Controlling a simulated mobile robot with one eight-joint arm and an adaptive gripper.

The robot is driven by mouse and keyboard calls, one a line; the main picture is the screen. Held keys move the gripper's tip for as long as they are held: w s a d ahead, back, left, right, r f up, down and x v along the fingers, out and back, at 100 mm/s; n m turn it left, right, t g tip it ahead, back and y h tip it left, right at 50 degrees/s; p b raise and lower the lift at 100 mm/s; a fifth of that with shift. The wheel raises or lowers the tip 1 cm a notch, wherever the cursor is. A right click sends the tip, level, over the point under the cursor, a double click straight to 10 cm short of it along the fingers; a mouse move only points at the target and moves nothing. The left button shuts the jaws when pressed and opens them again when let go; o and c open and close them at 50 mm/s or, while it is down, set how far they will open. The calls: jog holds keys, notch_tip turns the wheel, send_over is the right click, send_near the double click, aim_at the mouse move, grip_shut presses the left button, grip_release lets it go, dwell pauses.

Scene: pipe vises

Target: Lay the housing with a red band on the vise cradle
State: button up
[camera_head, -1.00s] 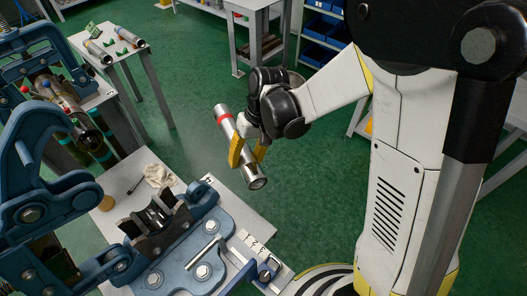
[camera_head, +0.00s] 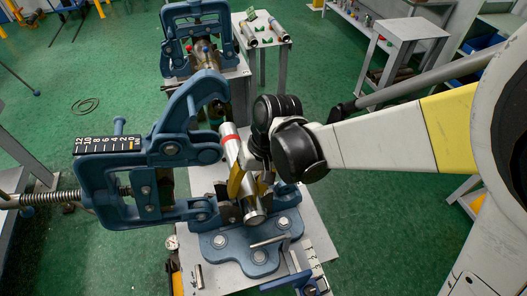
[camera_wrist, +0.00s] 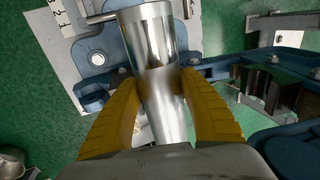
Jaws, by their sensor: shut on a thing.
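The silver cylindrical housing with a red band (camera_head: 230,141) is held slanted in the head view. Its open lower end points toward the front of the vise. My gripper (camera_head: 243,185) has its yellow fingers shut around the housing's middle. In the wrist view the bare metal housing (camera_wrist: 153,90) fills the middle between the yellow fingers (camera_wrist: 160,88). The blue vise (camera_head: 207,240) stands below with its upper frame swung open to the left. Its dark cradle (camera_head: 227,214) is mostly hidden behind the housing and gripper. I cannot tell whether the housing touches it.
The blue vise arm (camera_head: 190,110) rises close to the left of the housing. A second vise (camera_head: 180,40) stands behind on another bench. A small table (camera_head: 280,42) holds other housings.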

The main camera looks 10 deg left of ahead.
jog(key=shift+s+d, duration=0.1)
dwell(0.3)
jog(key=shift+s+d, duration=0.1)
jog(key=shift+s, duration=0.1)
notch_tip(320, 180, down, 8)
jog(key=b, duration=0.7)
jog(key=shift+f+b, duration=0.4)
jog(key=shift+b, duration=0.1)
dwell(0.8)
jog(key=o, duration=1.4)
jog(key=shift+o, duration=0.2)
jog(key=v, duration=1.2)
jog(key=shift+s, duration=0.2)
